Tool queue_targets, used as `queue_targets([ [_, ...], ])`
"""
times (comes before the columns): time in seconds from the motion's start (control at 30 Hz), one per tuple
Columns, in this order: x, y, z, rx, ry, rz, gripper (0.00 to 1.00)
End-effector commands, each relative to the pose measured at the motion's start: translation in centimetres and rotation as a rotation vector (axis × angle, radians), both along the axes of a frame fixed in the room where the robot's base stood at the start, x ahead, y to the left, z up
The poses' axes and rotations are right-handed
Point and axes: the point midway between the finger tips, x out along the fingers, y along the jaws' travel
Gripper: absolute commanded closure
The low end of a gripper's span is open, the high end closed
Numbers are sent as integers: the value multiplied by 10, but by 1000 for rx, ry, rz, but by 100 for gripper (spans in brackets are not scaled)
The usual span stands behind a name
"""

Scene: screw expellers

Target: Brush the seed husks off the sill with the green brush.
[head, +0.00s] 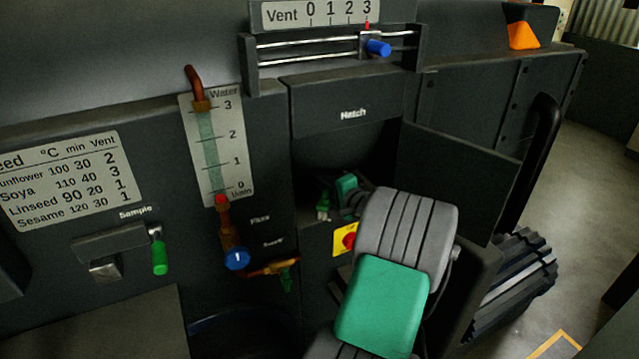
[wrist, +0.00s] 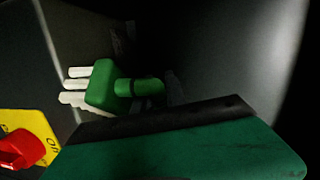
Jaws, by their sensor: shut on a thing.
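The green brush (head: 323,207) is in the dark hatch opening below the "Hatch" panel (head: 345,115), partly hidden behind my gripper (head: 338,198). In the wrist view the brush (wrist: 103,86) shows a green head with several pale bristle tufts pointing left and a short green handle. My gripper is shut on the brush by this handle; a grey finger shows dimly at its right end in the wrist view. The sill and any husks cannot be made out in the shadow, nor whether the bristles touch anything.
A red switch (head: 349,240) on a yellow plate sits just below my gripper, close by in the wrist view. A vent slider (head: 377,47) stands at 3 above the hatch. A blue valve knob (head: 237,259) and a green-handled sample lever (head: 159,256) are to the left.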

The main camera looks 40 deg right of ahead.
Motion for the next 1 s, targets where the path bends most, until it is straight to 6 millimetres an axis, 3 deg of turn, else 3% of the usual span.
queue_targets([
  [0.27,-2,-7,-3,0,0,-1,100],
  [1.0,-22,-67,-3,1,1,-1,100],
])
